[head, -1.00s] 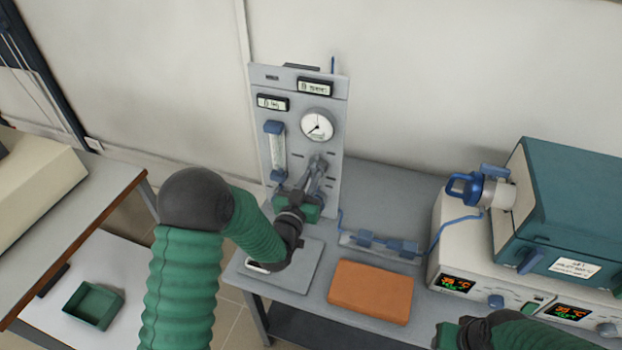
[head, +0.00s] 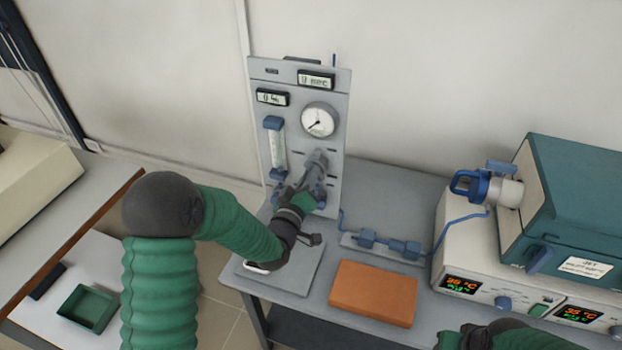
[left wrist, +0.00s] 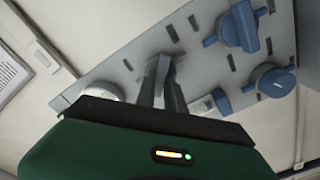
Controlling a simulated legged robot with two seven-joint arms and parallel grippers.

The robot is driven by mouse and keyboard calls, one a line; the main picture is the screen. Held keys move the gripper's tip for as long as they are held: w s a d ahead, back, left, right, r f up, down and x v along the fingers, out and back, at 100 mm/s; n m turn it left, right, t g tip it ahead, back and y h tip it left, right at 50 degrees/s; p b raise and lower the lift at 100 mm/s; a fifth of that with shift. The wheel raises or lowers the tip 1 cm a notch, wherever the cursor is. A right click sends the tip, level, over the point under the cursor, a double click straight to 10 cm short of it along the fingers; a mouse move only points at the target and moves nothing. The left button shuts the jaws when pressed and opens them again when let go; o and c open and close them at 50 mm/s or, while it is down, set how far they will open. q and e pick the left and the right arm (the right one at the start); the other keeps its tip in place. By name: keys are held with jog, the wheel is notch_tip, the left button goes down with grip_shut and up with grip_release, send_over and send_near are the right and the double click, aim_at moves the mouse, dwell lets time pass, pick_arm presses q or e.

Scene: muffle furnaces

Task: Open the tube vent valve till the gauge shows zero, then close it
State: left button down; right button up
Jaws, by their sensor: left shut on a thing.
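The grey upright panel (head: 258,115) carries a round white gauge (head: 319,121). Its needle points to the lower left; the scale is too small to read. My left gripper (head: 316,160) reaches the panel below the gauge, with its fingers shut on the vent valve handle, which the fingers mostly hide. In the left wrist view, my left gripper's fingers (left wrist: 164,75) touch the panel area beside the gauge (left wrist: 102,93). Two blue knobs, one upper (left wrist: 240,25) and one lower (left wrist: 272,80), stand apart from the fingers. My right gripper (head: 475,338) is at the bottom edge, partly cut off.
A blue-topped flow tube (head: 277,150) is on the panel's left. An orange block (head: 373,292) and a blue-fitted tube line (head: 388,245) lie on the bench. Furnace units (head: 570,210) stand at right. A green tray (head: 88,308) is at lower left.

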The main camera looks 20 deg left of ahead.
pick_arm(q)
jog(key=n, duration=0.8)
jog(key=shift+a+f+n+b, duration=0.2)
jog(key=shift+f+n+b, duration=0.15)
jog(key=shift+n, duration=0.05)
jog(key=shift+f, duration=0.1)
jog(key=c, duration=1.5)
grip_release()
jog(key=shift+o, duration=0.3)
jog(key=shift+a, duration=0.1)
jog(key=shift+s, duration=0.1)
jog(key=s+p, duration=1)
jog(key=s, duration=0.6)
jog(key=shift+s+a, duration=0.3)
jog(key=shift+s, duration=0.05)
